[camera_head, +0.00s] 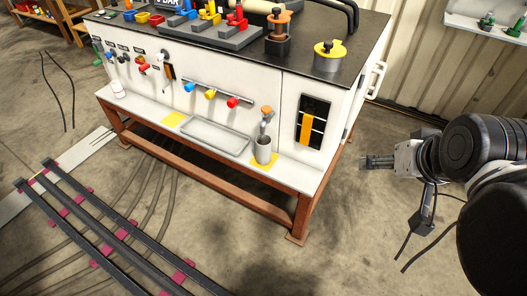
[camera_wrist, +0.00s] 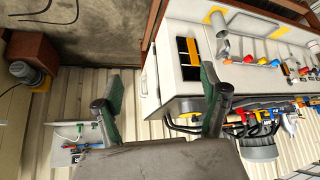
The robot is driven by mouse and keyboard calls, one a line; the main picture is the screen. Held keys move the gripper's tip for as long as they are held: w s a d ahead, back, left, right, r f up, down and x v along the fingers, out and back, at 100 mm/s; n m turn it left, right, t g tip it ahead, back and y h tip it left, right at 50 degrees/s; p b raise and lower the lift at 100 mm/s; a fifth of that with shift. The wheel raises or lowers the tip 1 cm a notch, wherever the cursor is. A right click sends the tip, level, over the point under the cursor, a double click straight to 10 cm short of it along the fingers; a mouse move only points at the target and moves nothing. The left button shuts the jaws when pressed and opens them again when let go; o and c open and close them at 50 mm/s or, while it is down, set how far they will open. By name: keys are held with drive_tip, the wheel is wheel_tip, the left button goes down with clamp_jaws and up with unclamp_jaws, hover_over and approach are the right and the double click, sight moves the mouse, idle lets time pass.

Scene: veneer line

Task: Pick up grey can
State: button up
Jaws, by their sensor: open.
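The grey can (camera_head: 264,151) stands upright on a yellow square at the right part of the white shelf (camera_head: 285,174) along the cabinet's front. An orange-topped tool (camera_head: 266,114) shows just above the can's mouth; I cannot tell whether it stands in it. In the wrist view the can (camera_wrist: 219,22) shows at the upper right, beyond my fingers. My gripper (camera_head: 366,161) is off to the right of the cabinet, well apart from the can. In the wrist view its two fingers (camera_wrist: 163,96) are spread, with nothing between them.
A shallow grey tray (camera_head: 216,136) lies left of the can. A black panel with a yellow strip (camera_head: 306,129) is on the cabinet front to its right. Coloured knobs (camera_head: 210,94) stick out above the shelf. Dark rails (camera_head: 115,235) lie on the floor. Floor between gripper and cabinet is clear.

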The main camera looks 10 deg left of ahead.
drive_tip(key=w+a+f+n+y+b, duration=0.1)
drive_tip(key=w+a, duration=0.2)
drive_tip(key=w, duration=0.3)
drive_tip(key=w+a+f+n+b, duration=0.1)
drive_tip(key=w+a+b, duration=0.1)
drive_tip(key=w, duration=0.4)
drive_tip(key=n+g+y+b, duration=0.2)
drive_tip(key=n+y+b, duration=0.1)
drive_tip(key=n+b, duration=0.4)
hover_over(268, 149)
drive_tip(key=s+d, duration=0.3)
drive_tip(key=d, duration=0.1)
wheel_tip(268, 149, down, 31)
drive_tip(key=shift+y, duration=0.3)
drive_tip(key=x, duration=0.3)
drive_tip(key=b+x, duration=0.1)
drive_tip(key=x, duration=0.1)
drive_tip(key=b+x, duration=0.1)
drive_tip(key=x, duration=0.2)
drive_tip(key=shift+s+a+f, duration=0.25)
drive_tip(key=shift+s+f, duration=0.05)
drive_tip(key=shift+f, duration=0.05)
drive_tip(key=shift+b+x, duration=1.2)
drive_tip(key=shift+x, duration=1.95)
drive_tip(key=shift+d+r, duration=0.1)
drive_tip(key=c, duration=1.6)
